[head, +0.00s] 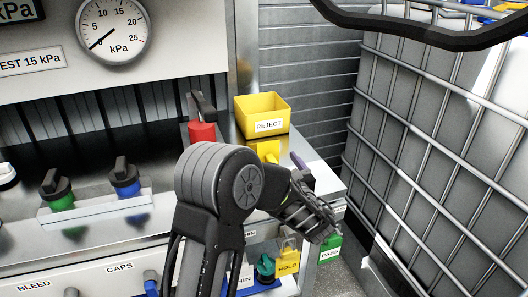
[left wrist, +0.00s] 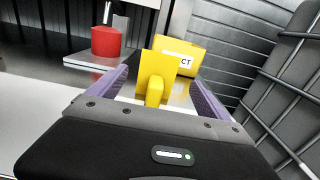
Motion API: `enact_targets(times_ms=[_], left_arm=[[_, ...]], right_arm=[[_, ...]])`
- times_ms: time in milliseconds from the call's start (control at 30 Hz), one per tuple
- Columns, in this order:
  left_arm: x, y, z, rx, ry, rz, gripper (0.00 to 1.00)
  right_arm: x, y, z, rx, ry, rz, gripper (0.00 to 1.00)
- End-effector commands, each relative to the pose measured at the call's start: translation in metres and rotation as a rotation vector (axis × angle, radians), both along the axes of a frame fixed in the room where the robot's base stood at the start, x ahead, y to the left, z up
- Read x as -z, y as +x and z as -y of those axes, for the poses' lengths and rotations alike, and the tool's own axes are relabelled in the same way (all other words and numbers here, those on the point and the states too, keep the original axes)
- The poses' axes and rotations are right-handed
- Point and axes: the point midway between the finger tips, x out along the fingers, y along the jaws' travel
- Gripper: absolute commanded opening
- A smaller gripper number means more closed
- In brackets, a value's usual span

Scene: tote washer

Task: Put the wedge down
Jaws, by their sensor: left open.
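A yellow piece (head: 267,150), which I take to be the wedge, rests on the steel counter in front of the yellow REJECT bin. In the left wrist view the yellow piece (left wrist: 155,78) shows a flat upright part and a narrower part toward me, between my fingers. My left gripper (head: 287,160) is open; its purple fingers stand apart on either side of the piece in the left wrist view (left wrist: 165,88), with gaps visible. In the head view my arm hides part of the gripper and of the piece. My right gripper is not in view.
The REJECT bin (head: 263,113) stands behind the piece, with a red block (head: 202,132) to its left. Green (head: 57,190) and blue (head: 125,178) knobbed parts sit further left. HOLD (head: 288,262) and PASS (head: 330,247) tags hang in front. A caged tank (head: 440,150) stands right.

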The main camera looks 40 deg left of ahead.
Motion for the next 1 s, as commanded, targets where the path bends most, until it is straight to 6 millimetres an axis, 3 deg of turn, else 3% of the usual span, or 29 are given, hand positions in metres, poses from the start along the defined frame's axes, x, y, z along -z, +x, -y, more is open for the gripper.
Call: enact_targets(times_ms=[267, 633, 1000], left_arm=[[0.000, 0.013, -0.021, -0.003, 0.001, 0.001, 0.89], [0.001, 0.016, -0.025, -0.002, 0.001, -0.001, 0.89], [0.005, 0.040, -0.064, -0.002, 0.000, -0.001, 0.89]], right_arm=[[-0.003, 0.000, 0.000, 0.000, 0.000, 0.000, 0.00], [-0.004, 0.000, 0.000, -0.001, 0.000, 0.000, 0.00], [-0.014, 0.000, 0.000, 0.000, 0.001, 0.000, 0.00]])
